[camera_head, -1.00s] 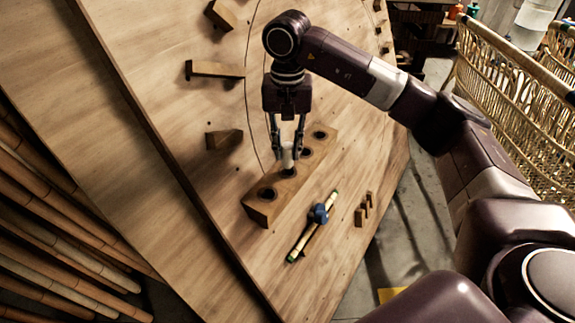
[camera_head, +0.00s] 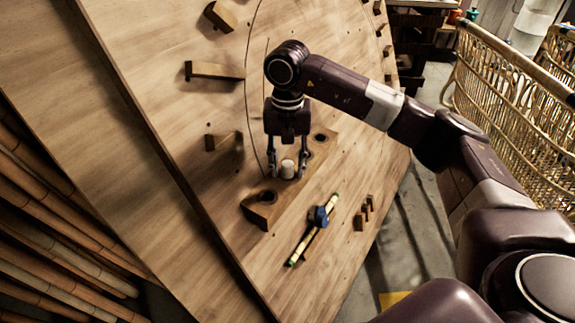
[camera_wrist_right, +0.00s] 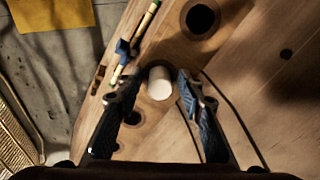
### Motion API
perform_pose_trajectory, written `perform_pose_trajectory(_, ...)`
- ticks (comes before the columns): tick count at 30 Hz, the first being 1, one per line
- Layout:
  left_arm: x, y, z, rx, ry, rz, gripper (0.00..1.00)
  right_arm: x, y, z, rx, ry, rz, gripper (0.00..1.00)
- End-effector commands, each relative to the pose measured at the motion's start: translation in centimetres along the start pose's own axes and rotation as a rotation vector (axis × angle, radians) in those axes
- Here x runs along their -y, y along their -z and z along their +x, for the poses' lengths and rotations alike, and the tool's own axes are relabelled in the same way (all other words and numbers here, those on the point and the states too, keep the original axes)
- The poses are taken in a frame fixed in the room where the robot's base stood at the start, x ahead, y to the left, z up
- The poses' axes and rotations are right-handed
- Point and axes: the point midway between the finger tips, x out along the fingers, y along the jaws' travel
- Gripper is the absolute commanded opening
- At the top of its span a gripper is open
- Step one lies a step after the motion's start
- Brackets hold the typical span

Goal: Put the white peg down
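The white peg (camera_head: 287,169) stands upright at a hole of the wooden block (camera_head: 259,212), the second hole from the block's near end. How deep it sits I cannot tell. My right gripper (camera_head: 287,174) is over the block with its two fingers apart on either side of the peg. In the right wrist view the white peg (camera_wrist_right: 160,84) lies between the spread fingertips of the right gripper (camera_wrist_right: 160,87), with a gap visible on each side. My left gripper is not in view.
A green-tipped stick with a blue clamp (camera_head: 319,216) lies right of the block. Small wooden pegs (camera_head: 361,219) stand further right. Other wooden blocks (camera_head: 214,70) are fixed on the board (camera_head: 185,130). A rattan frame (camera_head: 510,100) stands at the right.

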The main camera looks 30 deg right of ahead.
Motion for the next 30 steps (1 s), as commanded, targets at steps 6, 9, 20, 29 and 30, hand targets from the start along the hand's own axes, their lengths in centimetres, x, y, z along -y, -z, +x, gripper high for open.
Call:
perform_pose_trajectory(6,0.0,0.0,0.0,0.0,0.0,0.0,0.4,0.0,0.0,0.0,0.0,-0.001,0.0,0.38)
perform_pose_trajectory(9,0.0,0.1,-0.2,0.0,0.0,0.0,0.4,0.0,0.0,-0.3,0.0,0.0,0.0,0.38)
perform_pose_trajectory(20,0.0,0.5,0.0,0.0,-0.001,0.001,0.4,0.1,0.1,-6.8,-0.004,0.003,-0.001,0.38)
perform_pose_trajectory(29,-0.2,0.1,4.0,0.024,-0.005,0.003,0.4,0.0,0.1,-11.6,-0.001,0.0,0.001,0.38)
perform_pose_trajectory(30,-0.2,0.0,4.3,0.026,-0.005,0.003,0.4,0.0,0.0,-11.9,-0.001,0.0,0.001,0.38)
